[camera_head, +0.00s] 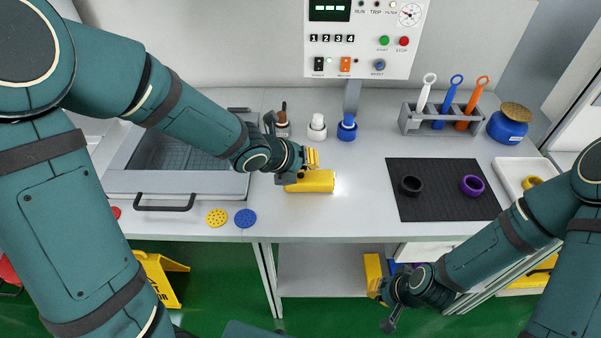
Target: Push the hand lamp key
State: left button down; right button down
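A yellow cylinder (310,181), which looks like the hand lamp, lies on the worktop near the middle. Its right end shows a bright glow on the table. My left gripper (298,163) is right at its upper left side, and a smaller yellow part shows there too. The gripper's fingers are mostly hidden, and I cannot tell whether they grip the lamp. I cannot make out the key. My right gripper (382,287) is low, in front of the worktop's edge, beside a yellow block; its opening is unclear.
A control panel (362,50) is at the back. Small bottles (317,127) stand behind the lamp. A black mat (440,207) with two rings, a tool rack (413,119) and a blue jar (509,127) are right. A basin (131,187) with a handle and discs (246,218) are left.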

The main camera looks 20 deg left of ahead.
dwell(0.3)
pick_arm(q)
jog(key=shift+f+b, duration=0.45)
jog(key=shift+b, duration=0.05)
jog(key=shift+f, duration=0.2)
dwell(0.4)
jog(key=shift+r, duration=0.15)
jog(key=shift+r+p, duration=0.5)
notch_tip(320, 180, up, 6)
jog(key=p, duration=0.5)
dwell(0.4)
